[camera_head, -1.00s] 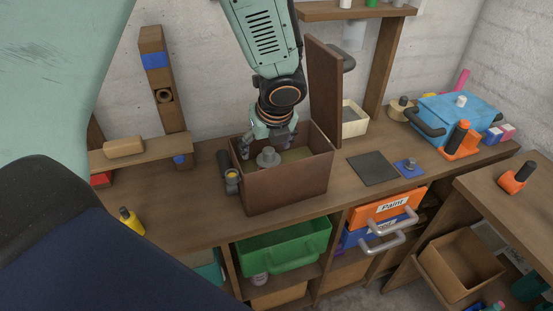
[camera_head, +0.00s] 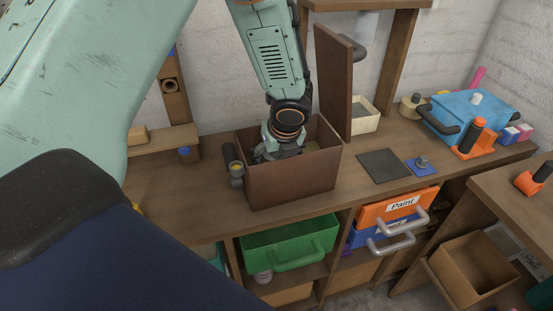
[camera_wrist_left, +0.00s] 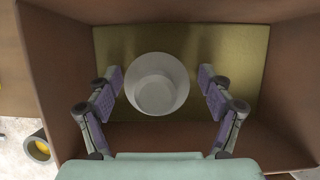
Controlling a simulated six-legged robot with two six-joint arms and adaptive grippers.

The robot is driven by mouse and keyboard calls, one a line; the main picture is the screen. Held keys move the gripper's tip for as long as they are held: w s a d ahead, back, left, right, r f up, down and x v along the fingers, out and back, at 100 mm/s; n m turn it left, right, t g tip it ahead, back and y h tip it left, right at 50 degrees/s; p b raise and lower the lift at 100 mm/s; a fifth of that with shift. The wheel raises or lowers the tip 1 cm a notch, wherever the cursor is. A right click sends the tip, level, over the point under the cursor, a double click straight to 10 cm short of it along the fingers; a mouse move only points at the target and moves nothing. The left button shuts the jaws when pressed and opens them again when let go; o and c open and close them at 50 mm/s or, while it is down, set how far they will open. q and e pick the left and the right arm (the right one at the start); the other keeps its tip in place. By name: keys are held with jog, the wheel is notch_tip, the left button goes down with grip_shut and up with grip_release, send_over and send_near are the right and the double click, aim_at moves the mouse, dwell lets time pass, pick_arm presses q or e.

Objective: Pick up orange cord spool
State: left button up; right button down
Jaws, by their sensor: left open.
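My left gripper (camera_head: 268,153) reaches down inside a brown open box (camera_head: 290,183). In the left wrist view its open fingers (camera_wrist_left: 160,78) stand on either side of a pale grey round piece (camera_wrist_left: 157,85), with gaps between fingers and piece. That piece is hidden in the head view. No orange spool shows inside the box. An orange item with a dark cylinder (camera_head: 530,182) lies on the right bench, and another orange piece with an upright cylinder (camera_head: 470,143) stands on the main bench; I cannot tell whether either is the cord spool. My right gripper is not in view.
The box's lid (camera_head: 333,82) stands upright at its right. A dark flat plate (camera_head: 384,166), a small blue piece (camera_head: 421,167) and a blue case (camera_head: 467,115) are to the right. A green drawer (camera_head: 285,242) is below. The bench front is mostly clear.

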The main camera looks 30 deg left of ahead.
pick_arm(q)
jog(key=shift+s+r, duration=0.1)
jog(key=shift+s+a, duration=0.15)
jog(key=shift+c, duration=1.4)
jog(key=shift+w, duration=0.25)
jog(key=c, duration=0.5)
jog(key=shift+s, duration=0.15)
jog(key=c, duration=0.6)
grip_shut()
